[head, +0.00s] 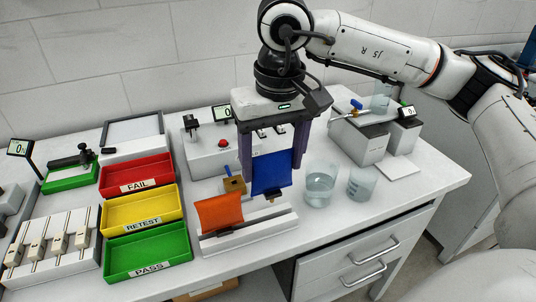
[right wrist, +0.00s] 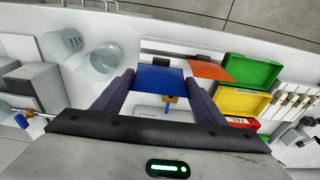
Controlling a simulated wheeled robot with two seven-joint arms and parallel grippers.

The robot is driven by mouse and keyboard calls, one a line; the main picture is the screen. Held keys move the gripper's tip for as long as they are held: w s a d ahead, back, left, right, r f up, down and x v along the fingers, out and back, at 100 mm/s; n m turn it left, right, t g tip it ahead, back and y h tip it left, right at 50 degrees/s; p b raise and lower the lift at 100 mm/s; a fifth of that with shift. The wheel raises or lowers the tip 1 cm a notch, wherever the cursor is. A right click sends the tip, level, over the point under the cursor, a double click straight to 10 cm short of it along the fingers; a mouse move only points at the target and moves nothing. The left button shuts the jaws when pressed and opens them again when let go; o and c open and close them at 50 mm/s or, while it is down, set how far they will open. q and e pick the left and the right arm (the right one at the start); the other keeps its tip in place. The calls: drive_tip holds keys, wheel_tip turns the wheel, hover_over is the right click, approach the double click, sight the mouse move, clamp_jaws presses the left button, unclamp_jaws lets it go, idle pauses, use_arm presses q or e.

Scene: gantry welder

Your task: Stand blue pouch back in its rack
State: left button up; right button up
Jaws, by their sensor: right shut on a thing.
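My right gripper (head: 273,170) points down and is shut on the blue pouch (head: 271,174), which spans between its two purple fingers. The pouch hangs upright, its lower edge over or at the right part of the white rack (head: 262,231); I cannot tell whether it touches. The orange pouch (head: 219,213) stands tilted in the rack's left part. In the right wrist view the blue pouch (right wrist: 160,78) lies between the fingertips, beside the orange pouch (right wrist: 208,69). My left gripper is out of view.
Two glass beakers (head: 320,183) (head: 361,183) stand just right of the rack. A sealing machine with a red button (head: 223,143) and a small brass block (head: 234,186) sit behind it. Red (head: 136,172), yellow (head: 140,209) and green (head: 147,250) trays lie to the left.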

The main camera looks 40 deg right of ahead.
sight(272, 190)
drive_tip(key=shift+f+b, duration=0.35)
drive_tip(key=shift+f, duration=0.35)
drive_tip(key=shift+f+b, duration=0.45)
drive_tip(key=shift+f, duration=0.15)
drive_tip(key=shift+f+b, duration=0.55)
drive_tip(key=shift+f, duration=0.35)
use_arm(q)
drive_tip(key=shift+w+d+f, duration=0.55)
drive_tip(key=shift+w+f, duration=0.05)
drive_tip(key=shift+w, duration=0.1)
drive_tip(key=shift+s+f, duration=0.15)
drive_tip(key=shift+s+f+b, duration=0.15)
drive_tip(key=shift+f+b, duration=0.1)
drive_tip(key=shift+b, duration=0.05)
